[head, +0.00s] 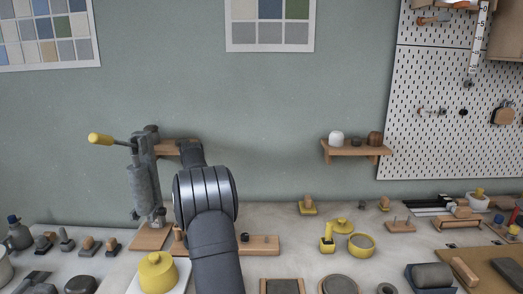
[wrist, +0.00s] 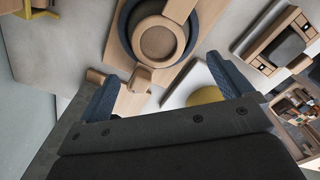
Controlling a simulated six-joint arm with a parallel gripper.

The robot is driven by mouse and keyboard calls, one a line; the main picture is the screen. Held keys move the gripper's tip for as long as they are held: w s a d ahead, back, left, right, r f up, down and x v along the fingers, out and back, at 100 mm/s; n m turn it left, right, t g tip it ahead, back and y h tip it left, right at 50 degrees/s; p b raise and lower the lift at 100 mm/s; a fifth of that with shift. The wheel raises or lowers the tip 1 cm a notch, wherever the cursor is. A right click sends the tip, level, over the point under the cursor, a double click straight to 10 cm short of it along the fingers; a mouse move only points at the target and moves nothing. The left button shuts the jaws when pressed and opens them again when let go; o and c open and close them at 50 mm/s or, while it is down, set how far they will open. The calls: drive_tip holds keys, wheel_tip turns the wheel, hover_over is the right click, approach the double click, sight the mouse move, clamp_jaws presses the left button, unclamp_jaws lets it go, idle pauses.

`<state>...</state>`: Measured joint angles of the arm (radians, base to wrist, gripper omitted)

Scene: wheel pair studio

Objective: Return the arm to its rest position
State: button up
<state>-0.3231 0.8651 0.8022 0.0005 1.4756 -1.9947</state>
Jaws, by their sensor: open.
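My gripper (wrist: 156,70) shows in the wrist view with its two blue-padded fingers spread wide apart. Nothing is held between them. Beyond the fingers is a wooden board (wrist: 108,48) carrying a round dark and wooden piece (wrist: 163,40). A small wooden peg or block (wrist: 140,78) shows in the gap between the fingers, apart from both. In the head view my dark arm rises from the bottom edge over the bench, and my gripper is hidden behind it.
A lever press with a yellow knob (head: 100,139) stands left of my arm. A yellow lidded pot (head: 158,273) sits close by. A wall shelf (head: 355,150) holds small knobs. Several small parts and yellow containers (head: 361,243) crowd the bench right of my arm. Open air lies above.

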wheel_tip(320, 180, down, 5)
drive_tip(key=shift+f, duration=0.15)
drive_tip(key=shift+r, duration=0.2)
wheel_tip(320, 180, up, 17)
wheel_tip(320, 180, down, 18)
drive_tip(key=shift+r, duration=0.25)
wheel_tip(320, 180, up, 9)
drive_tip(key=d+m, duration=0.1)
drive_tip(key=d, duration=0.2)
drive_tip(key=shift+w+f+m, duration=0.2)
drive_tip(key=shift+w+m, duration=0.1)
drive_tip(key=shift+w, duration=0.05)
idle(0.3)
drive_tip(key=shift+o, duration=0.4)
